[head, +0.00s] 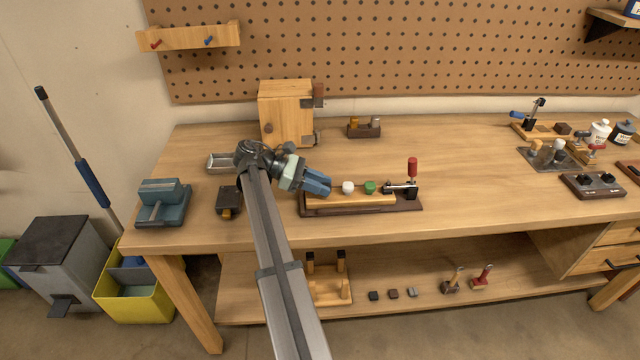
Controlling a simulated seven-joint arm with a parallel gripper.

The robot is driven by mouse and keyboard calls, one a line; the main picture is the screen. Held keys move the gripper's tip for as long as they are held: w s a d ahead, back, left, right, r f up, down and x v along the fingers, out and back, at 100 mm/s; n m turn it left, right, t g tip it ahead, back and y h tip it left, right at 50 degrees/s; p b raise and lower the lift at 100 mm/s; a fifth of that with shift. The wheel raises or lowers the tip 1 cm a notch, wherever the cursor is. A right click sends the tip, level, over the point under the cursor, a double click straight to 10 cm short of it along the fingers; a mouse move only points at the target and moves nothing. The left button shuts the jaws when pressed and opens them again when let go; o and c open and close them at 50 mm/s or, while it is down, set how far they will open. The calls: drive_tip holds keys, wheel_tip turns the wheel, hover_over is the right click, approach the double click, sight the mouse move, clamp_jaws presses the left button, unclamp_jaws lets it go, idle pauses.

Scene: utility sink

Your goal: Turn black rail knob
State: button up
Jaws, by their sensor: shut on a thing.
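The wooden rail (350,203) lies on a dark base (400,206) near the bench's front edge. A white knob (348,187) and a green knob (370,187) stand on the rail, right of my gripper. My gripper (318,187) reaches down from the left with its blue fingers at the rail's left end. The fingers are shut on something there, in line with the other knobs. The black knob does not show; it appears hidden by the fingers.
A red-handled toggle clamp (412,168) stands at the rail's right end. A wooden box with hinges (287,112) stands behind my gripper. A dark block (229,202) and a blue-grey device (163,203) sit to the left.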

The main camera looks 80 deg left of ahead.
drive_tip(key=o, duration=1.1)
drive_tip(key=shift+c, duration=0.2)
drive_tip(key=shift+r, duration=0.1)
wheel_tip(320, 180, up, 10)
